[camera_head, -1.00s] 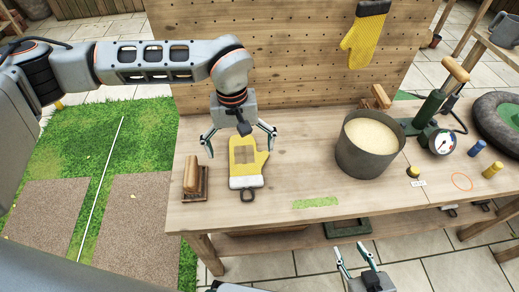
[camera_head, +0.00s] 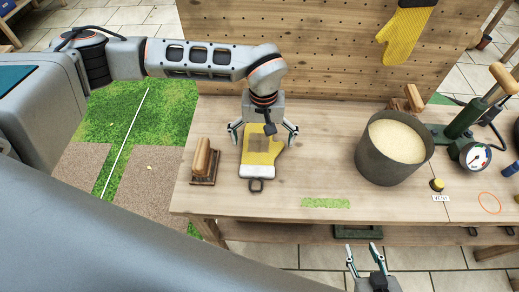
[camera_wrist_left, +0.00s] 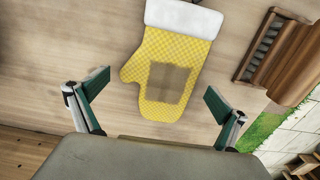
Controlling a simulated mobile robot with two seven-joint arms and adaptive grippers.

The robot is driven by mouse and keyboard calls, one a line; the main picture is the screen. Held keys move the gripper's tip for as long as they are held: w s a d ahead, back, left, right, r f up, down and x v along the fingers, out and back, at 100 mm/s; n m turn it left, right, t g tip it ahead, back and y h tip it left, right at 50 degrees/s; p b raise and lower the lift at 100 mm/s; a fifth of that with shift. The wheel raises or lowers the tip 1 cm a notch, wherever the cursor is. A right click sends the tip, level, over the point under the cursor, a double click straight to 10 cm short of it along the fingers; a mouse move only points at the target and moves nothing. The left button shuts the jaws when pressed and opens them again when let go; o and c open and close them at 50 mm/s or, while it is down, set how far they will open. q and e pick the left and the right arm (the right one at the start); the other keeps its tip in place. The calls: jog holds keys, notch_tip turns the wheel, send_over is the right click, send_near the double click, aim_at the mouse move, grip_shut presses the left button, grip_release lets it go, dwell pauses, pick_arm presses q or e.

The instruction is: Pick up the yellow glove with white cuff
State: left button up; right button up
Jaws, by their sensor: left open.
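The yellow glove with white cuff (camera_head: 262,149) lies flat on the workbench, its white cuff and a dark loop toward the front edge. It has a brown patch on it. In the left wrist view the glove (camera_wrist_left: 163,62) lies ahead of the fingers, cuff at the top. My left gripper (camera_head: 264,133) is open and empty above the finger end of the glove, with one finger to each side; in the left wrist view the gripper (camera_wrist_left: 155,110) is apart from the glove. My right gripper (camera_head: 364,256) shows at the bottom, fingers apart and empty, in front of the bench.
A wooden-handled brush (camera_head: 203,160) stands left of the glove. A pot of pale grain (camera_head: 390,150) stands to the right. Another yellow glove (camera_head: 403,35) hangs on the pegboard (camera_head: 300,50) behind. A green patch (camera_head: 326,203) lies near the front edge. A green pump (camera_head: 465,120) stands further right.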

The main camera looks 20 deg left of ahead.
aim_at(263, 144)
pick_arm(q)
jog(key=shift+f, duration=0.1)
jog(key=c, duration=1.2)
jog(key=shift+w+r, duration=0.1)
jog(key=shift+r, duration=0.25)
notch_tip(263, 144, up, 19)
jog(key=p, duration=0.1)
jog(key=shift+r+p, duration=0.2)
jog(key=shift+p, duration=0.2)
pick_arm(e)
jog(key=shift+s+a+r, duration=0.1)
jog(key=shift+s+r, duration=0.05)
jog(key=shift+r, duration=0.45)
